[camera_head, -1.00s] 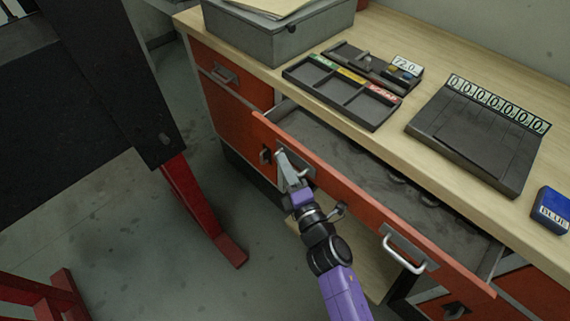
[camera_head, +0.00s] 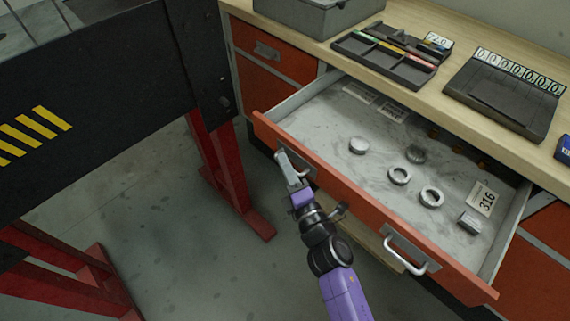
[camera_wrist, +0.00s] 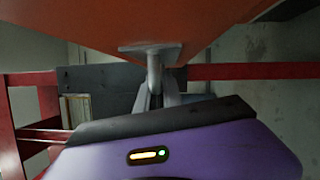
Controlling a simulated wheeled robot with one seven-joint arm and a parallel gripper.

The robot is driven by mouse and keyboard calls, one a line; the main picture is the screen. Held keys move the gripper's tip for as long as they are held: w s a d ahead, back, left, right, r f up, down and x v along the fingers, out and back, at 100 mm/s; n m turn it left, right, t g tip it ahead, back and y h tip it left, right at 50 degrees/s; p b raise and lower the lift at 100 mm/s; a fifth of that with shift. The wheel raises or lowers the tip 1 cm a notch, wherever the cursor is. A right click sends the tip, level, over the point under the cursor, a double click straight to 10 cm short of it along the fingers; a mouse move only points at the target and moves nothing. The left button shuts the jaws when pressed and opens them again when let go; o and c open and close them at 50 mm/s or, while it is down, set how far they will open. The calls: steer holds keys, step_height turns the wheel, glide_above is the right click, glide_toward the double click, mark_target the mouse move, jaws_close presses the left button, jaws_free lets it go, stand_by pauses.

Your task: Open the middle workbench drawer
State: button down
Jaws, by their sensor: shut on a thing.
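The middle workbench drawer (camera_head: 352,203) has an orange front and stands well out from the bench, its grey inside in plain view. It has two metal handles, a left one (camera_head: 305,172) and a right one (camera_head: 408,256). My gripper (camera_head: 291,172) is at the left handle and shut on it. In the wrist view the handle (camera_wrist: 153,72) runs from the orange drawer front (camera_wrist: 150,25) down between my fingers. The fingertips are partly hidden there. Inside the drawer lie several metal rings (camera_head: 399,175) and a card (camera_head: 483,198) reading 316.
The wooden benchtop (camera_head: 420,70) holds a grey box (camera_head: 315,12), a compartment tray (camera_head: 385,60), a dark number board (camera_head: 505,95) and a blue block (camera_head: 565,150). A black and red stand (camera_head: 225,165) is at the left. Bare floor lies between it and the drawer.

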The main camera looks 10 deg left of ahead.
steer(key=shift+f, duration=0.1)
steer(key=c, duration=1.5)
jaws_free()
steer(key=shift+p+v, duration=0.45)
steer(key=shift+v, duration=3.5)
